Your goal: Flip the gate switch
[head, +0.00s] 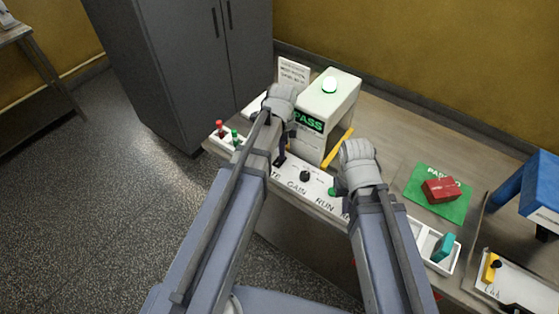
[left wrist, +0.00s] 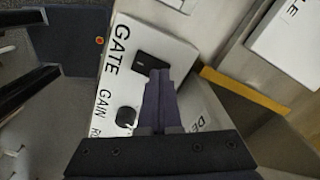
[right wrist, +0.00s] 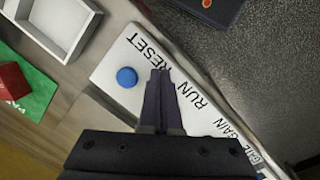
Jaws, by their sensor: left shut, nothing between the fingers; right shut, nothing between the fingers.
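The control panel (head: 318,192) is a white strip with GATE, GAIN and RUN labels, along the front of the bench. The gate switch (left wrist: 146,64) is a black rocker beside the GATE label in the left wrist view, partly hidden by my left fingers. My left gripper (left wrist: 158,74) is shut and empty, its tips at the switch; I cannot tell if they touch. The black gain knob (left wrist: 126,116) is beside them. My right gripper (right wrist: 162,74) is shut and empty, over the panel's RUN and RESET end, next to a blue button (right wrist: 127,77).
A red block (head: 440,190) lies on a green mat (head: 424,207). A white tray (head: 428,246) is at the right.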

